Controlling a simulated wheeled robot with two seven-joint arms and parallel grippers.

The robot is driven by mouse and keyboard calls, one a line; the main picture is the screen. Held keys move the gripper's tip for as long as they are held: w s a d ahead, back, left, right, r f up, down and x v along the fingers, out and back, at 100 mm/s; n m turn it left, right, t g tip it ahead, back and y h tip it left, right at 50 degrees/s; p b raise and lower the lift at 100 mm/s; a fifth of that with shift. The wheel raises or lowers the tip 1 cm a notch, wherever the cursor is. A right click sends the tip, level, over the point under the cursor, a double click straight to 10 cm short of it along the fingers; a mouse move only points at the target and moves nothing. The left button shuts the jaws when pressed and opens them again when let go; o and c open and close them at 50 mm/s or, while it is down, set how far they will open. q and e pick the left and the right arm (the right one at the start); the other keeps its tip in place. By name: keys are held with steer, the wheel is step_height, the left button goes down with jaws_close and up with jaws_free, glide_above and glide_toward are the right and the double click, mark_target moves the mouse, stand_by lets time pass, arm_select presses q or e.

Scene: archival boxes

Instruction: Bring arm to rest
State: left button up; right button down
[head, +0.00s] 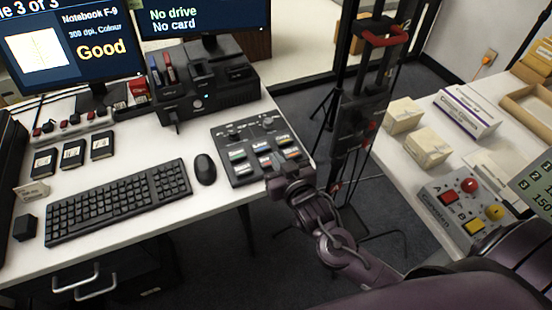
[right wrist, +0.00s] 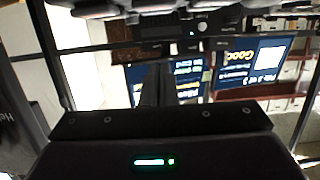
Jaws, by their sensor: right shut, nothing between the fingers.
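My right arm reaches in from the lower right of the head view. Its dark right gripper (head: 280,177) is over the near right corner of the button panel (head: 262,148), at the desk's right edge. I cannot tell whether it touches the panel. In the right wrist view the fingers (right wrist: 157,84) are together with nothing between them. That view is turned over and shows the lit screens past the fingers. My left gripper is in neither view.
The desk holds a keyboard (head: 118,200), a mouse (head: 205,169), a black dock (head: 205,85) and two monitors. A black stand (head: 358,120) rises behind the gripper. On the right table (head: 400,165) are several boxes and a control box (head: 465,207).

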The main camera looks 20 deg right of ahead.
stand_by(0.6)
steer(key=s+d+f+n+g, duration=0.1)
steer(key=s+f+n+g, duration=0.1)
steer(key=s+g, duration=1.3)
steer(key=s+f+t, duration=0.1)
steer(key=s+f, duration=0.1)
steer(key=f, duration=1.2)
steer(key=s+f+t, duration=0.1)
steer(key=s+f, duration=0.1)
steer(key=f, duration=1.2)
steer(key=s+d+f, duration=0.2)
steer(key=s+f, duration=0.8)
steer(key=s+d+f+g, duration=0.1)
steer(key=s+d+f, duration=0.1)
steer(key=s+f, duration=0.8)
steer(key=shift+s+h, duration=0.25)
steer(key=shift+h, duration=0.05)
